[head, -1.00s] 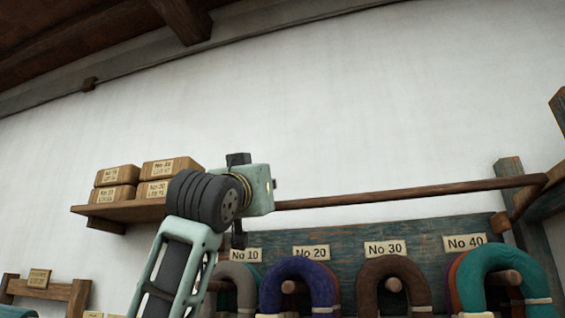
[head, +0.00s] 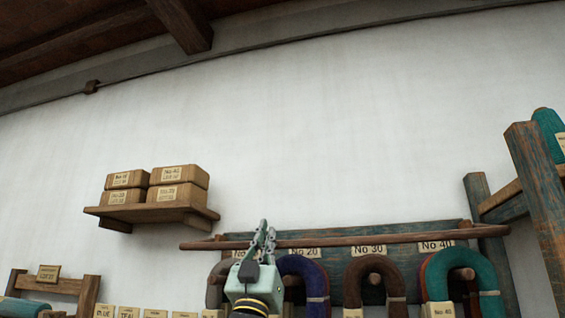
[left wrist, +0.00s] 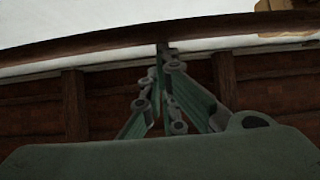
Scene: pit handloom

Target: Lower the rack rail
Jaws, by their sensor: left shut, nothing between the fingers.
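The rack rail (head: 345,240) is a long brown wooden bar. It runs across the front of the blue-green rack board (head: 463,271), just above or level with the number labels, with its left end bent back toward the board. My left gripper (head: 263,230) points up near the rail's left part, with its fingertips at the rail's height. It is shut and empty. I cannot tell whether it touches the rail. In the left wrist view the closed fingers (left wrist: 163,50) reach up to a dark bar that looks like the rail (left wrist: 90,47). My right gripper is not in view.
Yarn hanks hang on pegs below the rail, including a purple one (head: 305,266), a brown one (head: 362,280) and a teal one (head: 472,258). A wall shelf (head: 143,213) with boxes is at left. A blue wooden post (head: 540,195) stands at right. The wall above is clear.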

